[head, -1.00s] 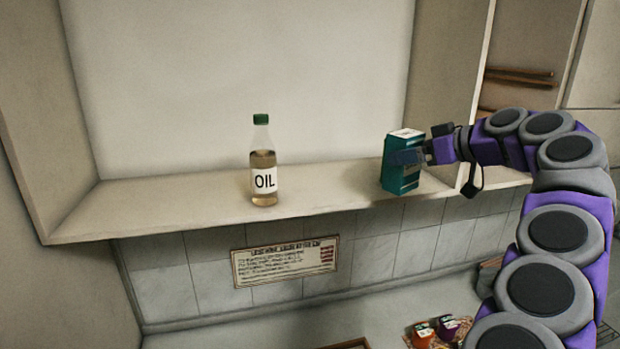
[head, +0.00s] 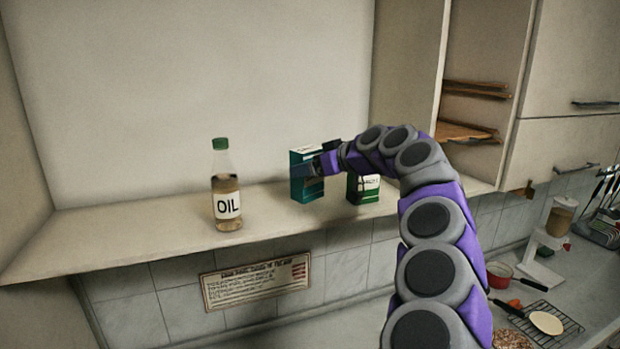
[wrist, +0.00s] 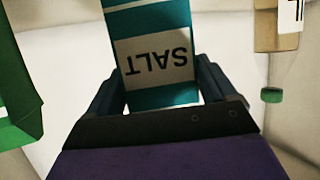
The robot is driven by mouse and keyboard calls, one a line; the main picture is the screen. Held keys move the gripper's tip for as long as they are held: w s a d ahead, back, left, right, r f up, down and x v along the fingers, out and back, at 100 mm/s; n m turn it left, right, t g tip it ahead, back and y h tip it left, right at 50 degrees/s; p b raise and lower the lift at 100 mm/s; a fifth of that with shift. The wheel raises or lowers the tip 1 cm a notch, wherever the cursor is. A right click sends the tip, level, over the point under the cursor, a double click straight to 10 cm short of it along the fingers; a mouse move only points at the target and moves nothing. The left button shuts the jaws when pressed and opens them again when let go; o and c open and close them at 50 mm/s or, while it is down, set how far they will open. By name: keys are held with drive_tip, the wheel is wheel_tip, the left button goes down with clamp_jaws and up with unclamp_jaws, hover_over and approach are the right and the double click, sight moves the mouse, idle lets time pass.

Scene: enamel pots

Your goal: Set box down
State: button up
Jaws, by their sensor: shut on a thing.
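A teal box (head: 303,178) with a white top is at the shelf, between the oil bottle and a green box. In the wrist view the box (wrist: 152,55) shows a white label reading SALT, upside down. My gripper (head: 318,168) is shut on this box, with one finger on each side of it. The box looks upright, with its base on or just above the shelf (head: 130,225); I cannot tell if it touches. My gripper partly covers its right side in the head view.
The oil bottle (head: 227,195) with a green cap stands left of the box. The green box (head: 366,190) stands close on the right, partly behind my arm. The shelf left of the bottle is clear. A cabinet side (head: 412,75) rises at the right.

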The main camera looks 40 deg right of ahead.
sight(316, 179)
drive_tip(key=shift+d+f, duration=0.35)
drive_tip(key=shift+d, duration=0.35)
drive_tip(key=shift+s+a+f, duration=0.1)
drive_tip(key=shift+a+f, duration=0.2)
drive_tip(key=shift+f, duration=0.3)
drive_tip(key=shift+a+f, duration=0.25)
drive_tip(key=shift+f, duration=0.35)
drive_tip(key=shift+a+f, duration=0.15)
drive_tip(key=shift+a, duration=0.45)
drive_tip(key=o, duration=1)
drive_tip(key=shift+d, duration=0.2)
drive_tip(key=shift+c, duration=0.2)
drive_tip(key=shift+o, duration=0.7)
drive_tip(key=shift+d, duration=0.3)
drive_tip(key=shift+d+f, duration=0.1)
drive_tip(key=shift+d, duration=0.3)
drive_tip(key=shift+s+a, duration=0.1)
drive_tip(key=shift+s, duration=0.05)
drive_tip(key=b+v, duration=0.1)
drive_tip(key=v, duration=1)
drive_tip(key=shift+s+r+b, duration=0.3)
drive_tip(key=shift+b, duration=0.05)
